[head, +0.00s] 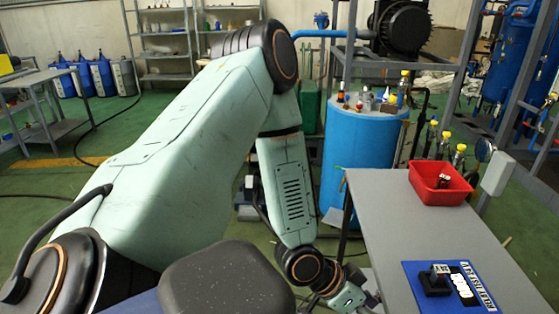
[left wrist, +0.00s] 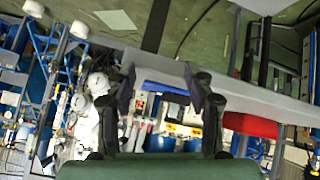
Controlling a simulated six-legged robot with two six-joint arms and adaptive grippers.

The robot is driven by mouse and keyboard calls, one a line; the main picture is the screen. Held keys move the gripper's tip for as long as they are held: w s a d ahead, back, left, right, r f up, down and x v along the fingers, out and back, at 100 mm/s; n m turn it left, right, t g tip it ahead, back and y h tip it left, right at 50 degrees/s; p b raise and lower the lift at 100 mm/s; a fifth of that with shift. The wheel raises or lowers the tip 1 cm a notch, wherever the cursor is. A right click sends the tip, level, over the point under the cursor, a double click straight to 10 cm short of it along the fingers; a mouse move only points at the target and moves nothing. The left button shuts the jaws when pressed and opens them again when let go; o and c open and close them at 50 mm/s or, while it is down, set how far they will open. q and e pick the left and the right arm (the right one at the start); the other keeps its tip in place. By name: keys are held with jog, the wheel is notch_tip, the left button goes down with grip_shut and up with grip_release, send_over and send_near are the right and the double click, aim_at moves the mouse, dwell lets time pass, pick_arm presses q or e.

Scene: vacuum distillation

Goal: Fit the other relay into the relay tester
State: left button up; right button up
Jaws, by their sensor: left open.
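The relay tester (head: 434,283) is a black block with a pale-topped piece on it, on a blue lettered panel (head: 415,272) near the table's front. A red bin (head: 428,192) stands farther back on the table. A small dark and pale item (head: 443,181) lies in it, probably a relay, too small to be sure. My left gripper (head: 360,294) is low beside the table's left edge, partly cut by the frame. In the left wrist view its two black fingers (left wrist: 163,85) are apart with nothing between them. The red bin (left wrist: 252,125) shows there right of the fingers. My right gripper is not in view.
The grey table (head: 385,208) has clear room between bin and panel. Its left edge is close to my left gripper. A blue drum (head: 352,150) with small bottles on top stands behind the table. Yellow-capped bottles (head: 459,157) are beyond the bin.

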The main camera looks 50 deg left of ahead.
pick_arm(q)
jog(key=s+a+f+n+g+y, duration=0.1)
jog(key=s+f, duration=0.4)
jog(key=s, duration=0.6)
jog(key=s+a+f+n+g+y, duration=0.1)
jog(key=s+f+n+g+y, duration=0.2)
jog(key=s, duration=0.8)
notch_tip(320, 180, down, 3)
jog(key=g+y, duration=0.2)
jog(key=g, duration=0.1)
jog(key=shift+s+n, duration=0.3)
jog(key=shift+s, duration=0.05)
jog(key=shift+a, duration=0.1)
